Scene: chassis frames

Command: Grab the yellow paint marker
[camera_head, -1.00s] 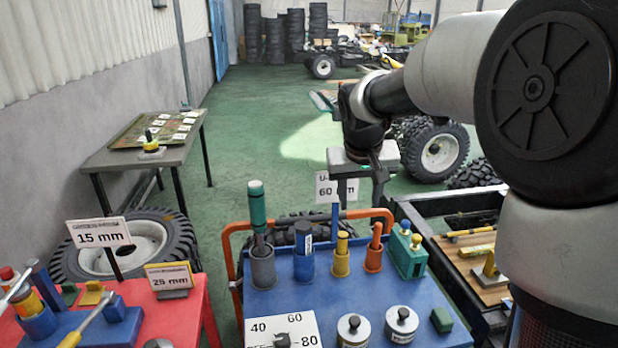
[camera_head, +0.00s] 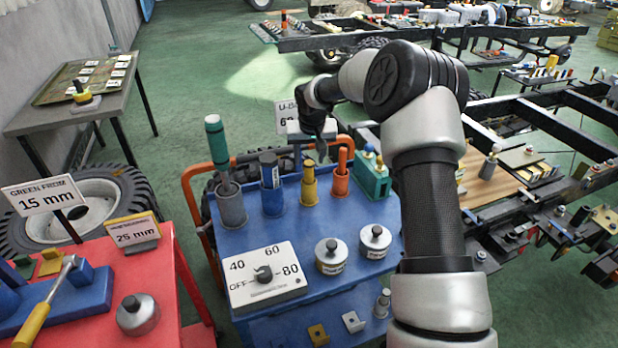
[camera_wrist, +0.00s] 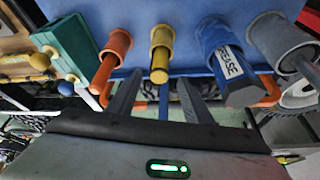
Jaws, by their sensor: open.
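The yellow paint marker (camera_head: 308,178) stands upright in a yellow cup (camera_head: 308,197) near the back edge of the blue cart top. In the wrist view the marker (camera_wrist: 160,66) points out of its yellow cup (camera_wrist: 162,37), toward the gap between my fingertips. My gripper (camera_head: 312,151) is just behind and above the marker in the head view. In the wrist view my gripper (camera_wrist: 160,77) is open, with one dark finger on each side of the marker's line. Whether the marker's end is between the fingers is unclear.
An orange marker (camera_head: 342,162) and a blue GREASE tube (camera_head: 269,172) flank the yellow one closely. A green-handled tool (camera_head: 216,145) stands in a grey cup, and a green block (camera_head: 371,180) sits right. A dial panel (camera_head: 265,278) and two metal weights (camera_head: 331,256) lie in front.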

